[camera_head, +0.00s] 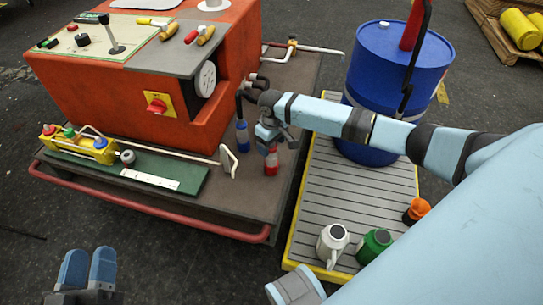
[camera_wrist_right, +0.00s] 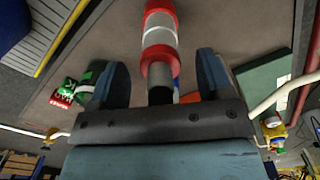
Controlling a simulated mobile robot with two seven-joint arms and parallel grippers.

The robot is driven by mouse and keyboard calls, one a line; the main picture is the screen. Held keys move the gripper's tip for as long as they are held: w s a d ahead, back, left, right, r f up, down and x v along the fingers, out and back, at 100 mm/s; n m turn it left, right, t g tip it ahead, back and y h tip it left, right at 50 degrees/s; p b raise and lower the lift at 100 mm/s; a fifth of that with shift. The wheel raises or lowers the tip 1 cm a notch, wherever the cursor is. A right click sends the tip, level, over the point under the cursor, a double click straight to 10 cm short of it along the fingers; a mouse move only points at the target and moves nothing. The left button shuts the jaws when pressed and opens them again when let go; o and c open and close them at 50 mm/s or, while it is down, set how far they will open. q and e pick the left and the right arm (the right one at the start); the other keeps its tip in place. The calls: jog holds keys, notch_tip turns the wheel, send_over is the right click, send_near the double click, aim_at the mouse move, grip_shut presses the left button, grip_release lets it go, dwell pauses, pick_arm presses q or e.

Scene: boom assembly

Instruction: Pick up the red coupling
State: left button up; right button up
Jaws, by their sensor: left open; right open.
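The red coupling (camera_head: 271,161) stands at the right part of the brown deck, below my right gripper (camera_head: 277,136). In the right wrist view the coupling (camera_wrist_right: 160,22) is red with a pale band and a grey and black section. It lies in line with the gap between the two open fingers, with clear space on each side. Whether it is fully between the fingers in depth is hard to tell. My left gripper (camera_head: 88,268) is open and empty at the lower left, over the floor.
A blue coupling (camera_head: 242,136) stands just left of the red one, near the orange control console (camera_head: 110,90). A white bent pipe (camera_head: 229,160) is close by. A blue drum (camera_head: 395,60) and several cans stand on the slatted pallet (camera_head: 330,185) to the right.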

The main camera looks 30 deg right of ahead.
jog(key=shift+f, duration=0.8)
jog(key=c, duration=1.2)
jog(key=shift+r, duration=0.1)
jog(key=shift+c, duration=0.2)
jog(key=shift+r, duration=0.1)
